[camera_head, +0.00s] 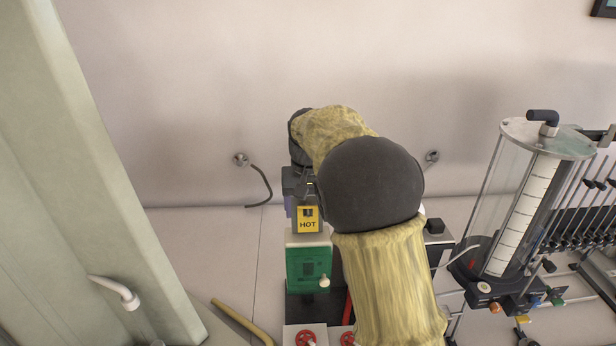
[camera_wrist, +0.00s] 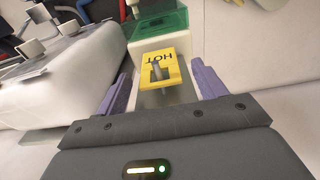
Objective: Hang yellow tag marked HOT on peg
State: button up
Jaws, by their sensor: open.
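The yellow tag marked HOT (camera_head: 308,219) is at the centre of the head view, in front of a white block above a green box. It shows upside down in the wrist view (camera_wrist: 159,58), between my gripper's (camera_wrist: 162,78) two purple fingers. The fingers are open, with a gap on each side of the tag. A small grey peg (camera_wrist: 157,71) shows in the tag's dark slot and seems to pass through it; the exact contact is unclear. In the head view my gripper (camera_head: 300,203) is partly hidden behind my arm.
The green box (camera_head: 308,265) stands just below the tag. A clear cylinder with a scale (camera_head: 522,205) and racks of tubes stand at the right. A pale column (camera_head: 80,170) fills the left. A yellow pipe (camera_head: 240,320) lies at the lower left.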

notch_tip(320, 180, up, 16)
jog(key=s, duration=0.1)
jog(key=shift+s+r+b, duration=0.2)
jog(key=shift+r+b, duration=0.05)
jog(key=shift+b, duration=0.05)
jog(key=shift+d+f, duration=0.1)
dwell(0.3)
